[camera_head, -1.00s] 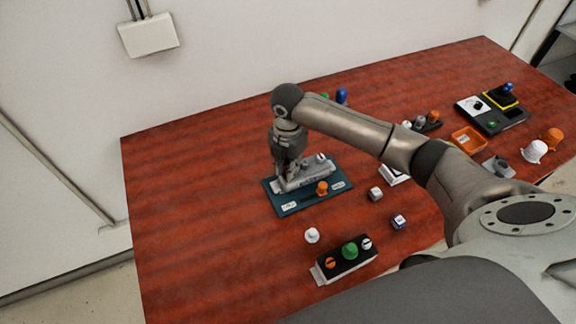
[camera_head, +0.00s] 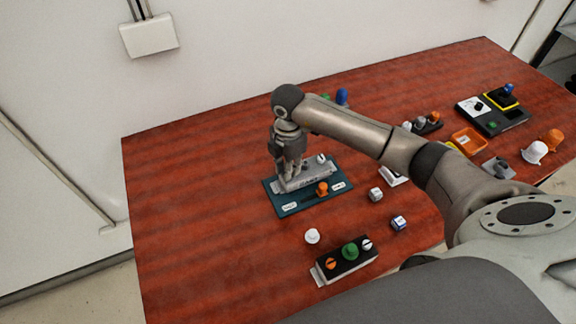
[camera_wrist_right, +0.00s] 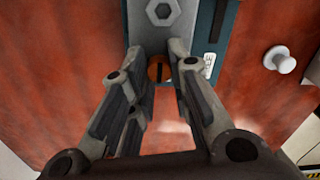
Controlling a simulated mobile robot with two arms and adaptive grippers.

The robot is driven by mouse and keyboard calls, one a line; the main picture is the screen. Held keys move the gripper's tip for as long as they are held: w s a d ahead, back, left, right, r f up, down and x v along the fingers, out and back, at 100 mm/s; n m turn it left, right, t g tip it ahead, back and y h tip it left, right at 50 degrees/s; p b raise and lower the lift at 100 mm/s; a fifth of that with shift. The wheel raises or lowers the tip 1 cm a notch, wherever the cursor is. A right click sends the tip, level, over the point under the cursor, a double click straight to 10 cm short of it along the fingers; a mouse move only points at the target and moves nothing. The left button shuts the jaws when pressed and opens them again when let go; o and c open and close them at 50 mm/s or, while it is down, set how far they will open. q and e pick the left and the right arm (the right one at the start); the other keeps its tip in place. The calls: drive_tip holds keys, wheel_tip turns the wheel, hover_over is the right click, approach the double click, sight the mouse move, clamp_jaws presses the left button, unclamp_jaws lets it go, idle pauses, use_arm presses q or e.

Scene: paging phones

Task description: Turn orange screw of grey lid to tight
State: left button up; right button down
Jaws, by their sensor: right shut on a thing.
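The grey lid (camera_head: 309,180) lies along the teal board (camera_head: 282,210) near the table's middle. My right gripper (camera_head: 283,181) points down onto the lid's left end in the head view. In the right wrist view, the slotted orange screw (camera_wrist_right: 157,69) sits between the fingertips of my right gripper (camera_wrist_right: 160,66), which is shut on it. The fingers cover its sides. The lid (camera_wrist_right: 148,35) runs up from there and bears a grey hex head (camera_wrist_right: 163,11). My left gripper is not in view.
An orange knob (camera_head: 321,188) stands on the teal board beside the lid. A white knob (camera_head: 312,236) and a black block with knobs (camera_head: 331,270) are in front. Several other items lie to the right. The table's left part is clear.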

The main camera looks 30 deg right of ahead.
drive_tip(key=c, duration=1.6)
unclamp_jaws()
drive_tip(key=shift+r, duration=0.1)
wheel_tip(320, 180, up, 12)
drive_tip(key=shift+f, duration=0.1)
